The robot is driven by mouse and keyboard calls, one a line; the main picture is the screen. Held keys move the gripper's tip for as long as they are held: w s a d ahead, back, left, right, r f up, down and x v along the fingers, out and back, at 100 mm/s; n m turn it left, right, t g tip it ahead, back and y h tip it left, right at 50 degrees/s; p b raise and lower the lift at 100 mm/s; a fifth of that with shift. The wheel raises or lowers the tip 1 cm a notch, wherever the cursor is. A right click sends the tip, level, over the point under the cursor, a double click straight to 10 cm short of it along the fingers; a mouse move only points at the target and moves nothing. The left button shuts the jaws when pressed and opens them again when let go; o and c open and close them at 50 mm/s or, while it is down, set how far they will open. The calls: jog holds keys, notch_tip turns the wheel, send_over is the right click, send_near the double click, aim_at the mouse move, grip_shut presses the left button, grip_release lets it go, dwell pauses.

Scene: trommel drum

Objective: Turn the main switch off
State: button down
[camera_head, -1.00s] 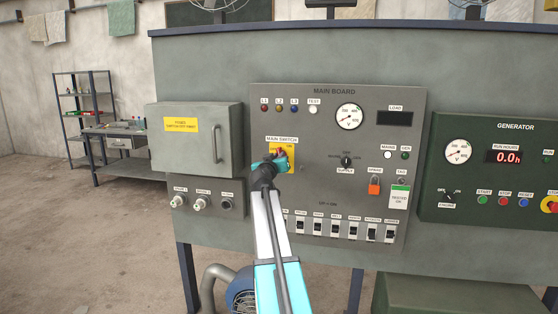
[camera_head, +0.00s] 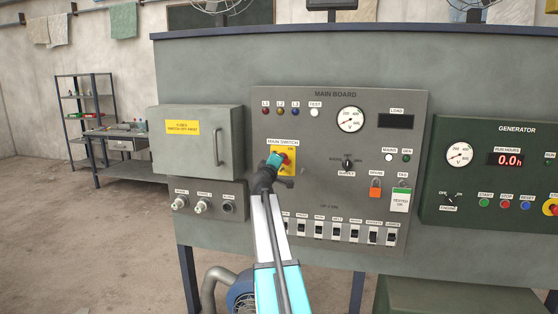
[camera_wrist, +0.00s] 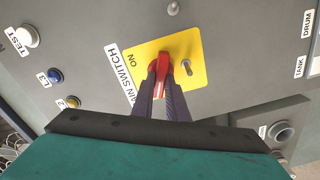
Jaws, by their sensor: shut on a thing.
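The main switch is a red handle (camera_wrist: 181,48) on a yellow plate (camera_wrist: 205,70), with "ON" lettering and a "MAIN SWITCH" label beside it. In the head view the yellow plate (camera_head: 291,149) is on the left part of the grey main board (camera_head: 340,107). My gripper (camera_wrist: 164,76) has its two dark fingers on either side of the red handle, shut on it. In the head view my teal gripper (camera_head: 278,160) covers part of the plate and handle. The handle's exact angle is hard to read there.
A grey fuse box (camera_head: 190,150) stands out to the left of the switch. Below is a row of small switches (camera_head: 335,231). An orange padlock (camera_head: 375,191) and a hanging tag (camera_head: 400,200) are to the right. The green generator panel (camera_head: 480,205) is farther right.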

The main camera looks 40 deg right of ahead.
jog(key=n+p, duration=0.1)
jog(key=n, duration=0.4)
jog(key=shift+w+a+f+p, duration=0.1)
jog(key=shift+p, duration=0.3)
jog(key=c, duration=1.7)
grip_release()
jog(key=shift+c, duration=0.2)
jog(key=b+v, duration=0.1)
jog(key=v, duration=1.2)
jog(key=shift+s+a, duration=0.25)
jog(key=shift+a, duration=0.05)
